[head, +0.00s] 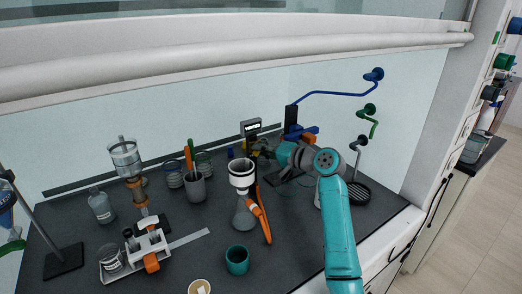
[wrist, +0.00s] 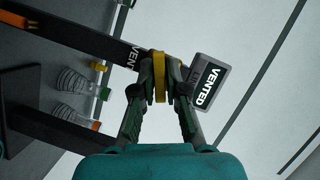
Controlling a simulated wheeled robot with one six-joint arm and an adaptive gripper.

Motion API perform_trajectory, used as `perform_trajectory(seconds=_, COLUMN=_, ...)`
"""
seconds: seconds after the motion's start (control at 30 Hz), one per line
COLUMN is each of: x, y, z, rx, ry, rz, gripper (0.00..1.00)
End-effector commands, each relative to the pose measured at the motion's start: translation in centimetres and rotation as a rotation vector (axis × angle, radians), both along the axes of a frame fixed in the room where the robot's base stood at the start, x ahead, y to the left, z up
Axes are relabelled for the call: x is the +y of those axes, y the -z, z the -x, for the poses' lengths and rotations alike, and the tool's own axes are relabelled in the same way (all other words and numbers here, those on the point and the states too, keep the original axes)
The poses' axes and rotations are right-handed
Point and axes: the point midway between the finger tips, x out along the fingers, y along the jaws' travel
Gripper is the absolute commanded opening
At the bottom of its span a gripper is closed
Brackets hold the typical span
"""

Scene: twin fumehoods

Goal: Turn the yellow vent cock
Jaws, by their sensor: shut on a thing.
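The yellow vent cock (wrist: 159,68) shows in the middle of the wrist view as a narrow yellow handle. My gripper (wrist: 160,84) has one finger on each side of it and is shut on it. A grey sign with the word VENTED (wrist: 208,84) is just right of the fingers. The same word stands on the dark bar behind the left finger. In the head view my gripper (head: 260,148) reaches to the back of the bench, below a small display (head: 250,128). There the cock is mostly hidden by the gripper.
A white funnel on a flask (head: 242,213) with an orange clamp stands left of my arm. Blue and green hood taps (head: 368,110) are on the right. The hood sash (head: 200,60) spans above.

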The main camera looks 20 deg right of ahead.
Motion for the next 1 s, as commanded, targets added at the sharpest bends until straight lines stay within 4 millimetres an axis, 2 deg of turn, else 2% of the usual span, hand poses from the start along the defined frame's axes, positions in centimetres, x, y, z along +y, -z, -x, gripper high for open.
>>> perform_trajectory(seconds=0.2, x=-0.11, y=0.17, z=-0.03, rx=0.057, ry=0.001, rz=-0.173, gripper=0.00)
perform_trajectory(seconds=0.5, x=-0.10, y=0.28, z=-0.02, rx=0.110, ry=0.002, rz=-0.333, gripper=0.00)
perform_trajectory(seconds=1.0, x=-0.10, y=0.29, z=-0.03, rx=0.132, ry=0.002, rz=-0.401, gripper=0.00)
